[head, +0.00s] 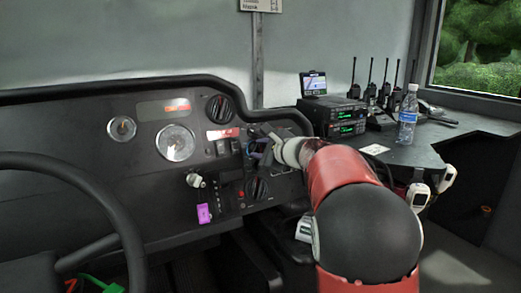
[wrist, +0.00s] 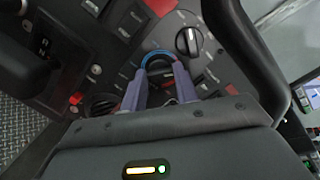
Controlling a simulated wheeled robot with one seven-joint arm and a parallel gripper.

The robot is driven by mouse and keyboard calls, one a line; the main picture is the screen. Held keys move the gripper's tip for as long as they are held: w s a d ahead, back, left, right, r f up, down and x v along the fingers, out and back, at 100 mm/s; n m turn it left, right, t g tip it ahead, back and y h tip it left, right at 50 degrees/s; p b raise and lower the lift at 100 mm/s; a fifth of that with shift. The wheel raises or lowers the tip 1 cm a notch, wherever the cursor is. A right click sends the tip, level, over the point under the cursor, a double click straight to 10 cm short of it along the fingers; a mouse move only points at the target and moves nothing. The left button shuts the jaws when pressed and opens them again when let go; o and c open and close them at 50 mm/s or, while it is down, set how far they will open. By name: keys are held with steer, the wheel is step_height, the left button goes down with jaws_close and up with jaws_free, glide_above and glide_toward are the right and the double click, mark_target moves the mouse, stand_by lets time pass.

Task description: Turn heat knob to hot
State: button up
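The heat knob (wrist: 158,62) shows in the wrist view as a round dial with a blue and red arc around it, on the dark dashboard panel. My gripper (wrist: 158,75) is in front of it, its two blue-grey fingers apart, with the tips at the dial's left and right lower edges. I cannot tell whether they touch it. Its pointer is not clear. In the head view my gripper (head: 262,146) is at the panel right of the gauges, and my arm and fingers hide the dial.
Another knob with a white pointer (wrist: 189,41) sits up and right of the dial. Switches surround it. A black curved rail (head: 200,84) runs above the panel. The steering wheel (head: 95,190) is at left; radios (head: 345,118) and a water bottle (head: 408,115) stand at right.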

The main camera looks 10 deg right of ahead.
steer(key=shift+c, duration=1)
steer(key=shift+m, duration=0.4)
steer(key=m, duration=0.3)
steer(key=shift+f+t+b, duration=0.1)
steer(key=shift+t+b, duration=0.2)
steer(key=shift+b, duration=0.05)
steer(key=m+h, duration=0.1)
steer(key=m, duration=0.3)
steer(key=shift+t, duration=0.3)
steer(key=m, duration=0.3)
steer(key=shift+a+m+h, duration=0.1)
steer(key=shift+m+h, duration=0.2)
steer(key=shift+m, duration=0.1)
steer(key=shift+m+t+h, duration=0.3)
steer(key=shift+m+h, duration=0.1)
steer(key=shift+m, duration=1.7)
